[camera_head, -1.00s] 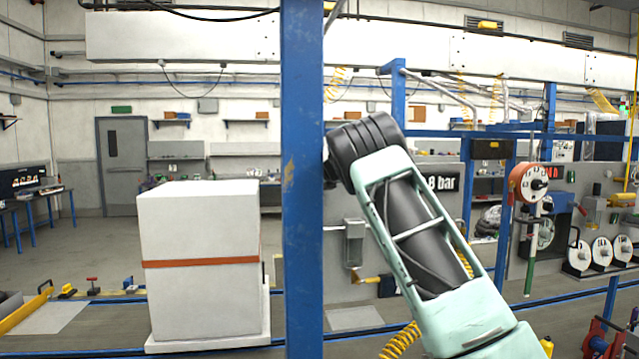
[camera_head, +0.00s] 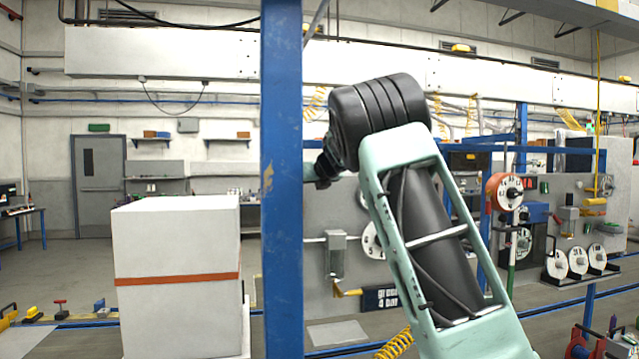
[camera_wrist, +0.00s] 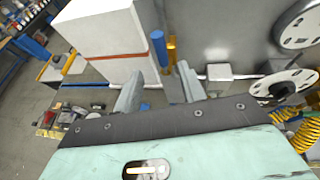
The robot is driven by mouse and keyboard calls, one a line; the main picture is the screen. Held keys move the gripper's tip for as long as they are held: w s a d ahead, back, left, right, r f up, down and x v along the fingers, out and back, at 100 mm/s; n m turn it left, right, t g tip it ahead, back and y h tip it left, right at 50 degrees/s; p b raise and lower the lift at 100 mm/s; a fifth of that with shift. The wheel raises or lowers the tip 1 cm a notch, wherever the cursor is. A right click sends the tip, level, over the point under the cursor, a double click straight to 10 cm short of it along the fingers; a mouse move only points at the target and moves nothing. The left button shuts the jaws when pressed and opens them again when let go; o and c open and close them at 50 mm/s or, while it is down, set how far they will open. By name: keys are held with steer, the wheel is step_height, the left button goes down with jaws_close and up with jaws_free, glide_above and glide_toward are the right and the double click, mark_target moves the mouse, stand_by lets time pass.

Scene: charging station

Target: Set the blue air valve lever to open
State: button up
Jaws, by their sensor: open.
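A short upright blue piece (camera_wrist: 157,47) shows beyond my fingertips in the wrist view, beside a yellow upright piece. It may be the blue air valve lever, but I cannot tell for certain, nor how it is set. My gripper (camera_wrist: 159,82) is open, with its two grey fingers apart and nothing seen between them. The blue piece appears above the gap and apart from the fingers. In the head view my gripper and any lever near it are hidden behind the blue post and my arm.
A blue post (camera_head: 282,200) stands close in front, left of my arm. A white block with an orange band (camera_head: 180,240) stands at left. A grey box (camera_head: 336,255) on a panel also shows in the wrist view (camera_wrist: 218,71). Reels (camera_head: 577,262) and an orange gauge (camera_head: 505,192) are at right.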

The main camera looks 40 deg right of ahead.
steer(key=v, duration=0.7)
steer(key=shift+b, duration=0.35)
